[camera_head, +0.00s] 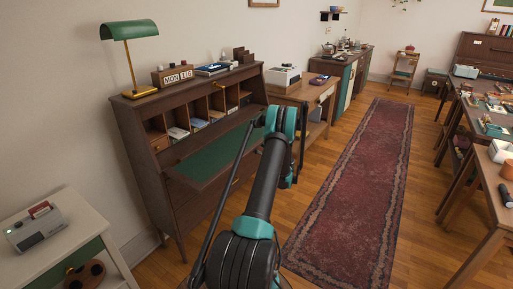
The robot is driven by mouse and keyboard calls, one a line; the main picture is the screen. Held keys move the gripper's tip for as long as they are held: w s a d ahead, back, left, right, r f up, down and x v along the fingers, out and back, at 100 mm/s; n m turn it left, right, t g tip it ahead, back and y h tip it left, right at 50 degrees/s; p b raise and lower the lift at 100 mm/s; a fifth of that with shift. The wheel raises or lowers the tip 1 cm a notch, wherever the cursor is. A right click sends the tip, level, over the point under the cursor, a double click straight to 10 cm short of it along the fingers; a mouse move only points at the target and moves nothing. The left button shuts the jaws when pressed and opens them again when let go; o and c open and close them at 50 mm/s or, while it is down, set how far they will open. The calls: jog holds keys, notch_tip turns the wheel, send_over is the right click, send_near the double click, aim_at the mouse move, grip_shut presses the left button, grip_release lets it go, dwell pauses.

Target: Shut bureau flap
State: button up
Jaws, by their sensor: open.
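The bureau (158,171) is a dark brown wooden desk on legs against the left wall. Its flap (209,161) is folded down and open, showing a green writing surface inside a brown edge. Pigeonholes with books and papers show above the flap. My black and teal arm reaches up from the bottom middle and covers the flap's right part. My gripper's fingers cannot be made out; the far end of the arm is hidden behind its own teal joint. Whether anything touches the flap cannot be seen.
A green lamp (130,33) and a date block (173,76) stand on the bureau top. A white cabinet (90,235) is at the lower left. A side table (307,91) stands beyond the bureau. A red rug (352,195) lies on open floor; cluttered tables line the right.

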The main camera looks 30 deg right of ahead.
grip_shut()
dwell(0.3)
dwell(0.3)
